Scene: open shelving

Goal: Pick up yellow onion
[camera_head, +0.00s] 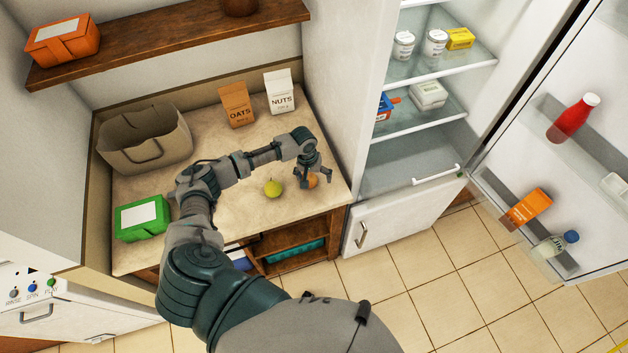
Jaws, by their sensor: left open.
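The yellow onion (312,181), a small orange-brown round thing, sits on the beige counter (235,205) near its right front edge. My left gripper (314,181) is open and points down over it, with fingers in front of and beside the onion. The fingers hide part of it, and I cannot tell whether they touch it. A yellow-green round fruit (273,188) lies on the counter just left of the onion. My right gripper is not in view.
A paper bag (145,142), oats bag (237,106), nuts bag (280,92) and green box (142,219) stand on the counter. An open fridge with stocked shelves (425,120) is at right. A wooden shelf (165,42) hangs above.

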